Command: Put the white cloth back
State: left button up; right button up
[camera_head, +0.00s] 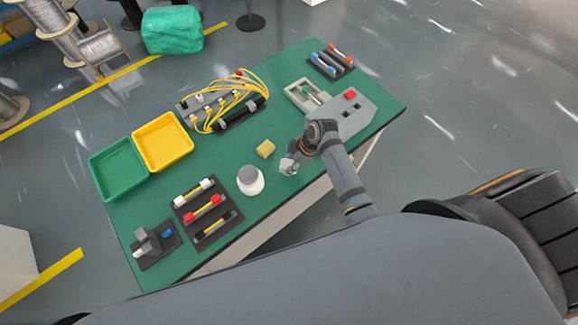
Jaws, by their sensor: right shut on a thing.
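My right gripper (294,155) reaches over the front part of the green table from the lower right. It is shut on the white cloth (288,167), a small pale lump at its fingertips. Whether the cloth touches the table is hard to tell. Much of the cloth is hidden by the gripper. My left gripper is not in view.
A yellow block (265,149) and a white round container (250,181) with a grey top are left of the gripper. A grey device with a red button (350,94) stands to the right. Green (117,186) and yellow (148,162) trays sit at the left. Racks hold coloured parts.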

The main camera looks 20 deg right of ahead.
jog(key=shift+w+a+f, duration=0.1)
jog(key=shift+a+f, duration=0.05)
notch_tip(320, 180, down, 3)
jog(key=shift+w+f, duration=0.1)
jog(key=shift+f, duration=0.1)
jog(key=shift+f, duration=0.15)
jog(key=o, duration=1)
jog(key=v, duration=1.2)
jog(key=shift+a+r, duration=0.1)
jog(key=shift+r, duration=0.15)
